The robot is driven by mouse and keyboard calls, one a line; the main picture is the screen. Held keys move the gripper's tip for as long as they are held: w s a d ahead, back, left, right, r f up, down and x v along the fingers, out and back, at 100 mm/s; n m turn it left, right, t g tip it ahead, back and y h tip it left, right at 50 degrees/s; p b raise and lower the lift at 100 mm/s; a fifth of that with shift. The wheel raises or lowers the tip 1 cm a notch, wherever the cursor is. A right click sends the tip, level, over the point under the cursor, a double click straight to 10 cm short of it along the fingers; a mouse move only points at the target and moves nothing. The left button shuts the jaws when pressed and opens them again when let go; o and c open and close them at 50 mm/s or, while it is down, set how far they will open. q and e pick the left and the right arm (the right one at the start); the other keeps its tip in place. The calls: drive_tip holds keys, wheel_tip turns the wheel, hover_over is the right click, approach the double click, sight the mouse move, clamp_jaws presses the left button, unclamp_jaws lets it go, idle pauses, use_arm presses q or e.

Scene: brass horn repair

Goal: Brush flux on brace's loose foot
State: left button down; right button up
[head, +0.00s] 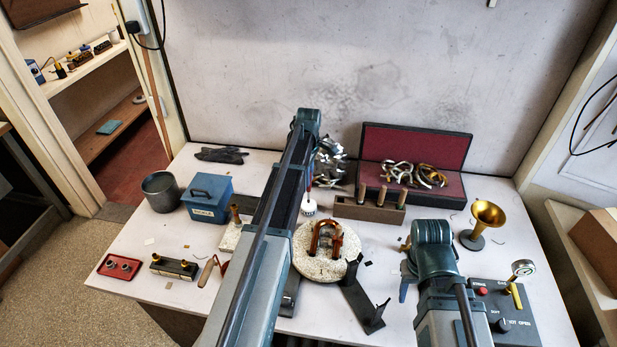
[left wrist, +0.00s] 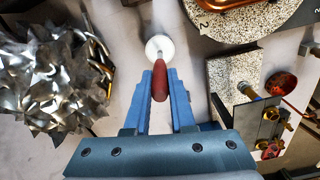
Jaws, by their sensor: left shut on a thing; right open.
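A brush with a red handle (left wrist: 160,85) is held between the blue fingers of my left gripper (left wrist: 161,77), which is shut on it. The brush's lower end is at a small white round pot (left wrist: 159,45); I cannot tell whether its tip is inside. In the head view the pot (head: 309,208) stands just behind the round speckled board (head: 305,268). A copper-coloured bent tube assembly (head: 326,236) lies on that board; the brace's loose foot is too small to make out. My right gripper (head: 405,272) is partly hidden by its own arm at the right, open and empty.
Crumpled silvery metal (left wrist: 50,85) lies close left of my left gripper. A wooden rack (head: 368,211) and an open red-lined case (head: 450,187) stand behind. A brass horn bell (head: 487,215) and a gauge box (head: 510,310) are right. A blue box (head: 207,198) is left.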

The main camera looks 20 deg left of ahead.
use_arm(q)
drive_tip(key=shift+f+b, duration=0.5)
drive_tip(key=shift+b, duration=0.1)
idle(1.6)
drive_tip(key=shift+r, duration=0.15)
drive_tip(key=shift+r+p, duration=0.2)
drive_tip(key=shift+p, duration=0.25)
wheel_tip(320, 180, up, 6)
drive_tip(key=p, duration=0.6)
drive_tip(key=shift+r, duration=0.2)
drive_tip(key=shift+f, duration=0.1)
